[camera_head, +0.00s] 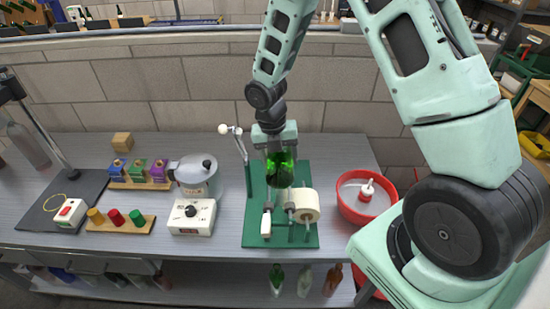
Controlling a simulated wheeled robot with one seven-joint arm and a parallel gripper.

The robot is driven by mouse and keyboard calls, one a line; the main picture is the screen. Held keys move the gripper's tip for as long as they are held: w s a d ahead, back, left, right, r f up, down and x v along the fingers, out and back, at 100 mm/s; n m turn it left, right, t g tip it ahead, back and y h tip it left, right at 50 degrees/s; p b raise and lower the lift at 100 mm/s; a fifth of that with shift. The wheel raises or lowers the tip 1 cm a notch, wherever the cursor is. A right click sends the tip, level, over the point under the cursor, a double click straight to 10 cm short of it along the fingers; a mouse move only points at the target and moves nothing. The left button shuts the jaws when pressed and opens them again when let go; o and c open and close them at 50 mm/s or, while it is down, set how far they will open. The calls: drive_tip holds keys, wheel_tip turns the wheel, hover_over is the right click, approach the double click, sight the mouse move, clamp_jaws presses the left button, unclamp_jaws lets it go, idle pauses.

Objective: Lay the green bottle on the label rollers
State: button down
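The green bottle (281,171) shows just below my gripper (278,152), at the back part of a green baseplate (255,228). My gripper points down and its fingers appear to be around the bottle; they are hard to make out at this size. The label rollers (290,205) are on the baseplate, just in front of and below the bottle in the picture. Whether the bottle touches the rollers is not clear. A white label roll (305,205) sits at the right of the rollers, and a lever with a white knob (223,129) stands at the left.
A red bowl (362,197) is right of the baseplate. Several bottles (277,280) stand on the shelf below. A block wall is behind.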

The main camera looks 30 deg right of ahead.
wheel_tip(320, 180, down, 8)
drive_tip(key=b, duration=0.6)
drive_tip(key=shift+f+b, duration=0.35)
drive_tip(key=shift+b, duration=0.05)
idle(1.2)
drive_tip(key=shift+c, duration=1)
unclamp_jaws()
drive_tip(key=r+b, duration=0.1)
drive_tip(key=r, duration=0.4)
drive_tip(key=w+a+r+b, duration=0.1)
drive_tip(key=r, duration=0.5)
drive_tip(key=a+r, duration=0.1)
drive_tip(key=r, duration=0.5)
drive_tip(key=shift+w+a+r+b, duration=0.15)
drive_tip(key=shift+w+b, duration=0.1)
drive_tip(key=shift+b, duration=0.15)
